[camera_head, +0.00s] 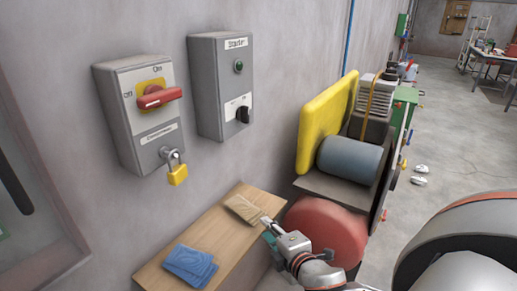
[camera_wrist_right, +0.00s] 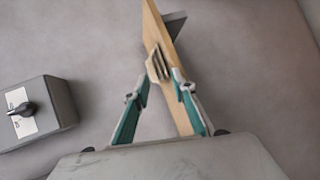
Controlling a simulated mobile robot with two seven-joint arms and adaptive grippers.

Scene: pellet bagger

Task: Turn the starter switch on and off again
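The starter box (camera_head: 222,88) is a grey wall box labelled "Starter", with a green lamp (camera_head: 239,66) above a black rotary knob (camera_head: 244,115) on a white plate. The knob looks roughly upright in the head view; its exact setting is too small to read. In the right wrist view the box (camera_wrist_right: 62,101) and knob (camera_wrist_right: 24,109) lie at the left, away from the fingers. My right gripper (camera_head: 267,228) is below the box, near the shelf's right end. Its teal fingers (camera_wrist_right: 160,92) are spread with nothing gripped. My left gripper is not in view.
Left of the starter is a grey box (camera_head: 140,115) with a red handle (camera_head: 160,97) and a yellow padlock (camera_head: 177,174). A wooden shelf (camera_head: 215,222) below carries blue cloths (camera_head: 189,262) and a brown stack (camera_head: 243,208). A machine with a yellow guard (camera_head: 325,122) stands right.

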